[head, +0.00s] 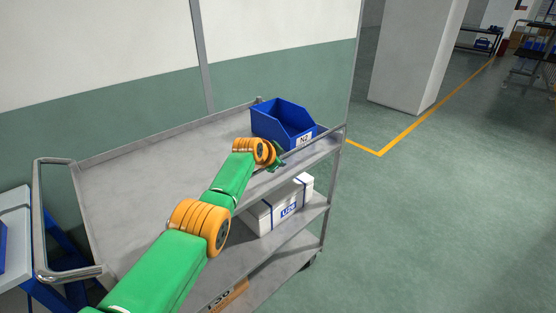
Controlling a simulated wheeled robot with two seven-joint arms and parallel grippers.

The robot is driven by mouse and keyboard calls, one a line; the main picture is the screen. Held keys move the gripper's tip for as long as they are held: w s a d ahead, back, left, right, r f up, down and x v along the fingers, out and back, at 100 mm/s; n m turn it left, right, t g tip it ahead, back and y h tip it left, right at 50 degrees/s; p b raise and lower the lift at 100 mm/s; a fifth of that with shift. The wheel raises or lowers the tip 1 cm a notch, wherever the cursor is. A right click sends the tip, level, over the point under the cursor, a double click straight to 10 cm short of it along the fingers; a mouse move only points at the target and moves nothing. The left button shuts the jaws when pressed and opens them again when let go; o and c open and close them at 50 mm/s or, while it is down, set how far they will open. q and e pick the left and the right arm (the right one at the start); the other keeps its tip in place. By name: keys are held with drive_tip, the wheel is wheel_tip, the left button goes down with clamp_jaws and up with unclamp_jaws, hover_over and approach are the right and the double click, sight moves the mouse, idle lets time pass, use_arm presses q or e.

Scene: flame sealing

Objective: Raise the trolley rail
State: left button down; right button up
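The grey metal trolley (130,184) stands against the wall, with a top shelf and lower shelves. Its rail (325,137) is a thin grey bar along the near side of the top shelf, seen to the right of my gripper, a little above the shelf edge. The rest of the rail is hidden behind my arm. My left arm, green and orange, reaches in from the lower left. My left gripper (277,163) is at the rail, partly hidden by its own wrist; whether its fingers are closed around the rail cannot be told. My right gripper is not in view.
A blue bin (283,121) labelled N2 stands on the top shelf's far right, close to my gripper. A white box (277,209) sits on the shelf below. A push handle (38,215) rises at the left end. Floor on the right is clear up to a pillar (411,55).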

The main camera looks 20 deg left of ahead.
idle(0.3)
use_arm(q)
drive_tip(key=c, duration=0.8)
unclamp_jaws()
drive_tip(key=shift+a, duration=0.1)
drive_tip(key=shift+c, duration=0.2)
drive_tip(key=shift+o, duration=0.2)
drive_tip(key=shift+a, duration=0.1)
drive_tip(key=shift+p+v, duration=0.8)
drive_tip(key=shift+p, duration=0.3)
drive_tip(key=shift+s+r+p, duration=0.2)
drive_tip(key=shift+r+p, duration=0.2)
drive_tip(key=shift+v, duration=2.3)
drive_tip(key=shift+s+f, duration=0.15)
drive_tip(key=shift+f, duration=0.05)
